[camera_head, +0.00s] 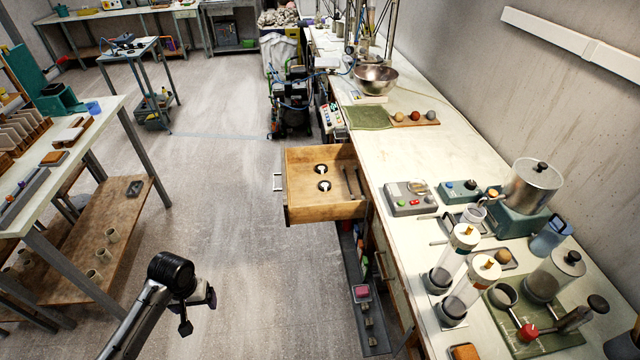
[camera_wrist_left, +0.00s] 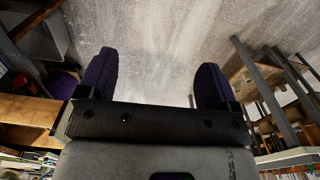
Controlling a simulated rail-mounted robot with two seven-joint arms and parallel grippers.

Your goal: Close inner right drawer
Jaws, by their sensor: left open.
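A wooden drawer (camera_head: 306,206) is pulled out from under the right workbench, over the aisle. A pale bar handle (camera_head: 278,182) is on its left-facing front. Two round dark-and-white items and two dark rods lie inside it. My left gripper (camera_head: 198,312) is open and empty over the floor, below and left of the drawer in the head view, clearly apart from it. In the left wrist view its two dark fingers (camera_wrist_left: 155,80) are spread, with floor between them. Wood at the left edge there may be part of the drawer. My right gripper is not in view.
The right workbench (camera_head: 420,165) carries a metal bowl (camera_head: 375,79), a control box (camera_head: 409,198) and several jars. Below it a narrow grey tray (camera_head: 372,335) juts out. A table (camera_head: 85,135) stands at left. The floor (camera_head: 220,190) between is clear.

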